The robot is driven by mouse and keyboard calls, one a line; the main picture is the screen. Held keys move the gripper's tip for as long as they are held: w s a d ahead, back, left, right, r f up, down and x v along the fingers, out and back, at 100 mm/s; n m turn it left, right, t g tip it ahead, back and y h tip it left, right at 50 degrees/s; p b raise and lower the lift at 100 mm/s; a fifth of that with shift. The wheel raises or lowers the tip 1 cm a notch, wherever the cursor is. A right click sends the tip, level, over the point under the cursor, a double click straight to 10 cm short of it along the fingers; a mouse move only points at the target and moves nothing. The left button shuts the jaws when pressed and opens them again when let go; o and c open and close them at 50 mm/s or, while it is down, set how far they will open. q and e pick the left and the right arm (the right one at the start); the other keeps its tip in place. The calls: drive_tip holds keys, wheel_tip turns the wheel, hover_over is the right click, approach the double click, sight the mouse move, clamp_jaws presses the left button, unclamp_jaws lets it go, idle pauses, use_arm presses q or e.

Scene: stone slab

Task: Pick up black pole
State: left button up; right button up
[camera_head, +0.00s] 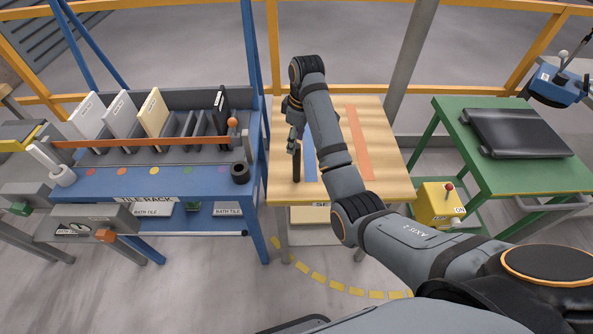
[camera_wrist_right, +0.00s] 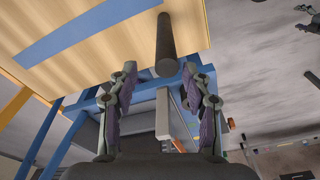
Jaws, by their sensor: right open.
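The black pole (camera_wrist_right: 166,40) is a dark, plain cylinder. In the right wrist view it lies ahead of my right gripper (camera_wrist_right: 159,70), with its near end about level with the fingertips, between them in the picture. Both fingers stand apart and nothing is between their pads. In the head view my right gripper (camera_head: 296,112) hangs over the left side of the wooden table (camera_head: 385,150). A dark upright shape just below it (camera_head: 296,165) looks like the pole; I cannot tell whether they touch. My left gripper does not show in the head view.
A blue tile rack (camera_head: 190,183) with several tiles and a short black cylinder (camera_head: 240,173) stands left of the table. A green table (camera_head: 520,168) with a black panel (camera_head: 520,132) is on the right. Blue and orange strips lie on the wooden table.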

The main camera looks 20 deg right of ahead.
sight(295, 155)
drive_tip(key=shift+w+f, duration=0.1)
drive_tip(key=shift+f, duration=0.6)
drive_tip(key=shift+r, duration=0.1)
drive_tip(key=f, duration=0.5)
drive_tip(key=shift+s+a, duration=0.2)
drive_tip(key=shift+s, duration=0.15)
clamp_jaws()
